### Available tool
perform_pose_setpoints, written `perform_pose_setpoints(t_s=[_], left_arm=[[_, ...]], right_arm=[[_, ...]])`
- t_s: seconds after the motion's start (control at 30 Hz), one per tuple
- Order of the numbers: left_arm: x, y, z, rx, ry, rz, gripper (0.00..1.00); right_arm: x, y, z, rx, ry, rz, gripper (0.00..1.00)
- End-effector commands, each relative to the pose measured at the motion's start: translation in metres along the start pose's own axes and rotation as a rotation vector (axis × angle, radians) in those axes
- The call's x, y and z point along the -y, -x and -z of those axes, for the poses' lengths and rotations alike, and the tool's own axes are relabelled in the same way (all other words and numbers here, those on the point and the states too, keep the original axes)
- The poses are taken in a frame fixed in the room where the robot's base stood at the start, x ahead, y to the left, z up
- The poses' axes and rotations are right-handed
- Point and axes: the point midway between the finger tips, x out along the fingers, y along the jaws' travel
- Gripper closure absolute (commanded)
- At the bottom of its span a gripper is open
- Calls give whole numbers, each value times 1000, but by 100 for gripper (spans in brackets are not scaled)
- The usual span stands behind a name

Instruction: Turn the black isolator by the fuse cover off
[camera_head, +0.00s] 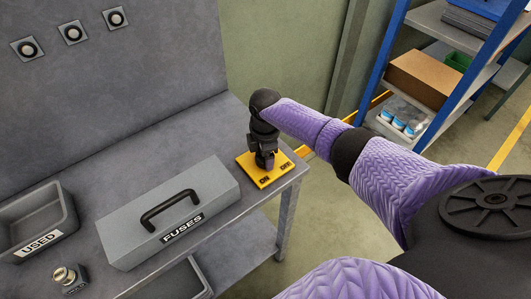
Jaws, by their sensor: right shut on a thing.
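The isolator's yellow plate (250,170) lies on the right end of the grey bench, with OFF lettering at its right and other lettering at its lower left. My right gripper (265,160) points down over the plate and is shut on the isolator's black handle, which it mostly hides. I cannot tell the handle's exact angle. The grey fuse cover (205,180) marked FUSES, with a black handle on top, sits on the bench just left of the plate. My left gripper is not in view.
A dark tray (72,215) marked USED and a small knob on a block (66,277) stand at the left. Round fittings (73,33) sit on the back panel. A blue-framed shelf (385,60) with boxes stands at the right, beyond my right arm.

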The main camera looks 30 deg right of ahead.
Motion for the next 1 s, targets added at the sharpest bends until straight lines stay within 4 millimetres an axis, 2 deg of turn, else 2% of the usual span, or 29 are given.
perform_pose_setpoints(t_s=[0.4, 0.43, 0.53, 0.8, 0.87, 1.0], left_arm=[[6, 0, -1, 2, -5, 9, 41], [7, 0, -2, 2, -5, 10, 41], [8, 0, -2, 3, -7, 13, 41], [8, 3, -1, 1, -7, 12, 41], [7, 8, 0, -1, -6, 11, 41], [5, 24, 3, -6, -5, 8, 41]], right_arm=[[-1, 1, 1, -3, 8, -3, 88], [-1, 1, 1, -3, 8, -3, 22], [-1, 1, 1, -2, 7, -2, 1], [0, 5, 0, -1, 6, -1, 0], [-1, 17, 0, -1, 6, -3, 0], [-1, 55, 0, -2, 7, -5, 0]])
